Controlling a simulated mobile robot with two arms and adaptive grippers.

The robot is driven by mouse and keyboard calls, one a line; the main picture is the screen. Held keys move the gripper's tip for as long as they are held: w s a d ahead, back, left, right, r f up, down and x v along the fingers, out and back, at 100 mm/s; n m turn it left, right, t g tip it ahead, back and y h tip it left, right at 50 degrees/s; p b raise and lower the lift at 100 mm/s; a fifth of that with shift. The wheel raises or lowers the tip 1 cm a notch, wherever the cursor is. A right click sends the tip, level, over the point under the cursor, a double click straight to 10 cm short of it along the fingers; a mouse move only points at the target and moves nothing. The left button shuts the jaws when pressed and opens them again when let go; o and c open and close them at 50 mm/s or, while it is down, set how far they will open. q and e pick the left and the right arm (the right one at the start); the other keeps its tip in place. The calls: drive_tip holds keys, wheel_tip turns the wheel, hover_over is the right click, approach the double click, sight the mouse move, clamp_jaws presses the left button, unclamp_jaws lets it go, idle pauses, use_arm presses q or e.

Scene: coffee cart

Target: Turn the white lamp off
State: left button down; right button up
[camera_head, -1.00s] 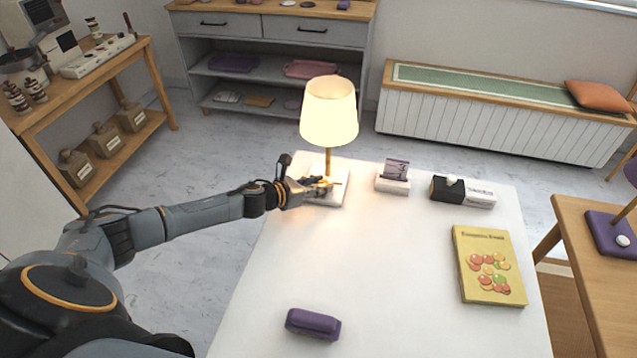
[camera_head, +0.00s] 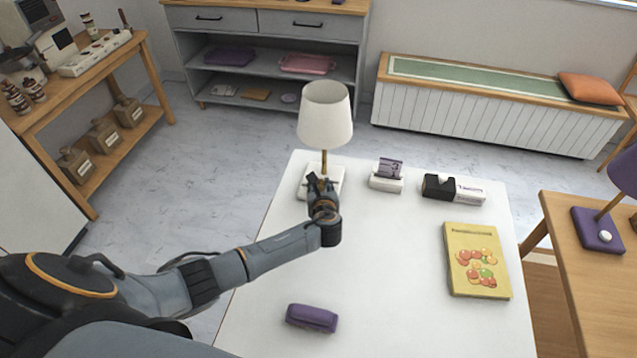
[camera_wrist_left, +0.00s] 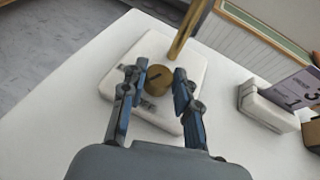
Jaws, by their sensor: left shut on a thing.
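The white lamp (camera_head: 325,116) stands upright at the far left of the white table, and its shade is unlit. Its white square base (camera_wrist_left: 115,80) carries a brass stem (camera_wrist_left: 188,32) and a round brass knob (camera_wrist_left: 158,80) with a dark slot mark. My left gripper (camera_head: 320,182) reaches over the front of the base. The head view hides the knob behind the gripper. My right gripper is not in view.
A small white holder with a purple card (camera_head: 388,175) and a black-and-white box (camera_head: 454,189) stand right of the lamp. A yellow book (camera_head: 475,260) lies at the right, a purple case (camera_head: 312,318) at the front. A purple lamp (camera_head: 625,175) stands on another table.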

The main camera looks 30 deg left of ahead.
use_arm(q)
drive_tip(key=n+g+y, duration=0.1)
drive_tip(key=n+g+y+b, duration=0.1)
drive_tip(key=shift+w+d+f+n, duration=0.1)
drive_tip(key=shift+w+d+n, duration=0.1)
drive_tip(key=shift+n, duration=0.1)
drive_tip(key=shift+w+n+g+y+b, duration=0.1)
drive_tip(key=shift+n+g+y+b, duration=0.75)
drive_tip(key=shift+n+g+y, duration=0.45)
drive_tip(key=shift+n, duration=0.3)
drive_tip(key=c, duration=1)
unclamp_jaws()
drive_tip(key=shift+d, duration=0.1)
drive_tip(key=shift+d, duration=0.25)
drive_tip(key=v, duration=1.1)
drive_tip(key=shift+s+d+r, duration=0.1)
drive_tip(key=shift+s+r, duration=0.1)
drive_tip(key=shift+r, duration=0.1)
